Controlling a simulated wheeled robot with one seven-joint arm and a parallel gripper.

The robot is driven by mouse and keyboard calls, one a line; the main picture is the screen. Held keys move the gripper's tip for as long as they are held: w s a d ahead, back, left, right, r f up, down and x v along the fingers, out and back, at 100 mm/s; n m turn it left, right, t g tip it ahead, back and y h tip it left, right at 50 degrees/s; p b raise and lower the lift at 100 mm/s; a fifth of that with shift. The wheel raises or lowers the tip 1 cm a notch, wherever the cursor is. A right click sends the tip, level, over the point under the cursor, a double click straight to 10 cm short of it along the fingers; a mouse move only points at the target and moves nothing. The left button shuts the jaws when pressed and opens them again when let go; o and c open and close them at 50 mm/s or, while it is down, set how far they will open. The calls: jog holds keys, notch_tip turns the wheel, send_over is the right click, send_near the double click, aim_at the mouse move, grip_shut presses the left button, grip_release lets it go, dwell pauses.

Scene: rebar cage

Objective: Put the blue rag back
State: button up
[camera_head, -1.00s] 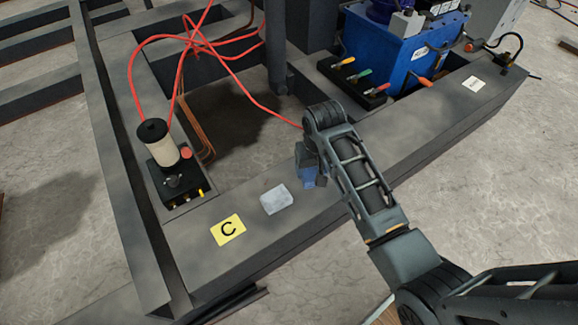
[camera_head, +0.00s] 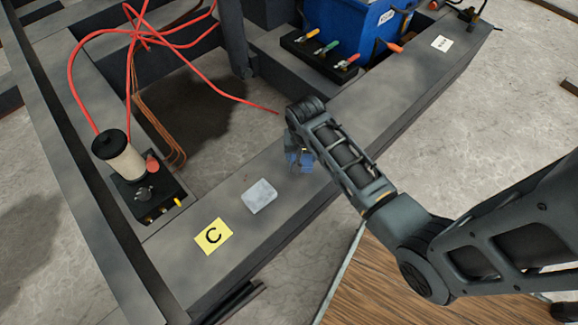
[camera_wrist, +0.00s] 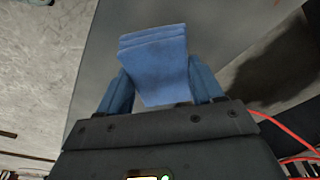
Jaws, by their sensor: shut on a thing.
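The blue rag (camera_wrist: 155,62) is folded and sits between the two fingers of my gripper (camera_wrist: 160,92) in the wrist view. My gripper is shut on it. In the head view my gripper (camera_head: 301,160) hangs above the grey beam, to the right of a pale grey-white folded piece. Only a little blue shows there, and my arm hides much of it. I cannot tell whether the rag touches the beam.
A black device with a white cylinder (camera_head: 125,160) stands at left. Red cables (camera_head: 190,62) loop behind. A blue box (camera_head: 350,30) and a tool rack (camera_head: 318,52) stand at the back.

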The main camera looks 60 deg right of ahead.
jog(key=w+a+f, duration=0.1)
jog(key=w+f, duration=0.1)
jog(key=shift+w+a+b, duration=0.35)
jog(key=shift+b, duration=0.05)
jog(key=shift+f+b, duration=0.85)
jog(key=shift+f, duration=1.1)
jog(key=shift+f, duration=0.15)
jog(key=o, duration=1)
